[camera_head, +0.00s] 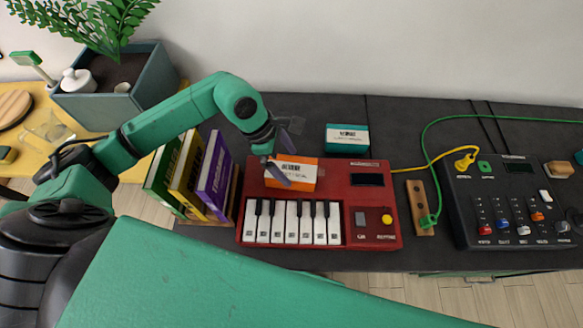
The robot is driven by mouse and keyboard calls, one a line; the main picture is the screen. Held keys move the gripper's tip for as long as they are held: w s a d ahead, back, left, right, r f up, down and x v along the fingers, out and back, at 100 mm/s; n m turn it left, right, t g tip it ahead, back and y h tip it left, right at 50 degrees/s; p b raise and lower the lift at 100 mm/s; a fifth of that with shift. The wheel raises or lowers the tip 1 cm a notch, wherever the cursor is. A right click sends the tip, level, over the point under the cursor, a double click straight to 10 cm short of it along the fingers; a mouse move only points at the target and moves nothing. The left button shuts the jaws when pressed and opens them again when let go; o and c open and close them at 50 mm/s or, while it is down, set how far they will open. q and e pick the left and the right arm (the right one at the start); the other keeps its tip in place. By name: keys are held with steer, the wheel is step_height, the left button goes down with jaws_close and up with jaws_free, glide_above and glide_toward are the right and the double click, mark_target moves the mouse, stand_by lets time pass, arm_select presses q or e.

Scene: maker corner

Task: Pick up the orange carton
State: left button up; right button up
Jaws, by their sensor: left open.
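The orange carton (306,172) is a small box with a white label and dark print on its top. It is at the back left of the red keyboard (390,215), above its white keys in the picture. I cannot tell whether it rests on the keyboard. My left gripper (289,166) is open at the carton's left part. One finger shows beyond the carton's far edge and the other crosses in front of its left side. I cannot tell whether they touch it. My right gripper is not in view.
A teal carton (347,140) stands behind the keyboard. Upright books (190,175) stand to the left. A black mixer (505,210), a wooden block (420,207) and green and yellow cables lie to the right. A planter (135,85) stands at upper left. The dark tabletop (420,120) is partly free at the back.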

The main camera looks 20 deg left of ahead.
mark_target(290, 167)
arm_select(q)
steer(key=x, duration=0.2)
steer(key=shift+d+f, duration=0.2)
steer(key=shift+f, duration=0.35)
steer(key=shift+f+b, duration=0.25)
steer(key=shift+b, duration=0.05)
steer(key=c, duration=1.4)
